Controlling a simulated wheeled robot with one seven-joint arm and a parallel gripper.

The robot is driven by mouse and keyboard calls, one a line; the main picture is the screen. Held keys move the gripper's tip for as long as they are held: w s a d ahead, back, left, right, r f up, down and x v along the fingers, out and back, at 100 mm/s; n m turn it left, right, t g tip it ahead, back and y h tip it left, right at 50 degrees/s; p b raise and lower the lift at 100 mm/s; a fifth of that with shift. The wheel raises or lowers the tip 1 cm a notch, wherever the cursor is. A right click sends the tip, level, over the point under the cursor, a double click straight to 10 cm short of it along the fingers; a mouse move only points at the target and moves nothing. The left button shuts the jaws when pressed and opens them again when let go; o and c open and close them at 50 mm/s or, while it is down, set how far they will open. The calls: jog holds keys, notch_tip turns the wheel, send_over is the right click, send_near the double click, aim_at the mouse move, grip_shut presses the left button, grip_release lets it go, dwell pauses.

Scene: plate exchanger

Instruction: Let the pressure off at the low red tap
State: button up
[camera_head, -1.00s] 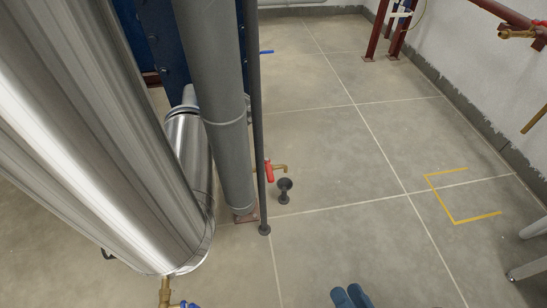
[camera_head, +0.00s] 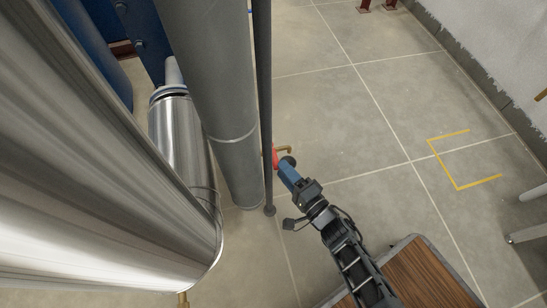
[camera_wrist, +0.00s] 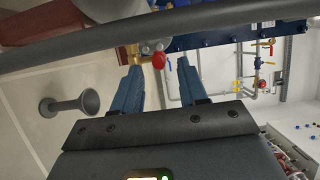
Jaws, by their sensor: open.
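The low red tap (camera_head: 275,157) sits behind the thin dark pipe, with a brass spout (camera_head: 288,149) to its right. In the wrist view its red handle (camera_wrist: 158,60) shows end-on between my fingertips in the picture, with brass (camera_wrist: 134,56) to the left. I cannot tell whether the handle is beyond the tips or between them. My gripper (camera_head: 284,165) has blue fingers, reaches in from the lower right and hides part of the tap. In the wrist view my gripper (camera_wrist: 158,65) is open, with a clear gap between its fingers.
The thin dark pipe (camera_head: 263,110) stands beside the tap and crosses the top of the wrist view. A dark funnel (camera_wrist: 72,105) stands on the floor below the spout. A thick grey pipe (camera_head: 215,90) and a shiny cylinder (camera_head: 90,170) fill the left.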

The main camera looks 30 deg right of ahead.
aim_at(275, 159)
jog(key=w+b, duration=0.1)
jog(key=w, duration=0.3)
jog(key=shift+a+f+b, duration=0.1)
jog(key=shift+f+b, duration=0.05)
jog(key=shift+b, duration=0.2)
jog(key=shift+w+a, duration=0.1)
jog(key=shift+w, duration=0.45)
jog(key=shift+c, duration=0.4)
grip_shut()
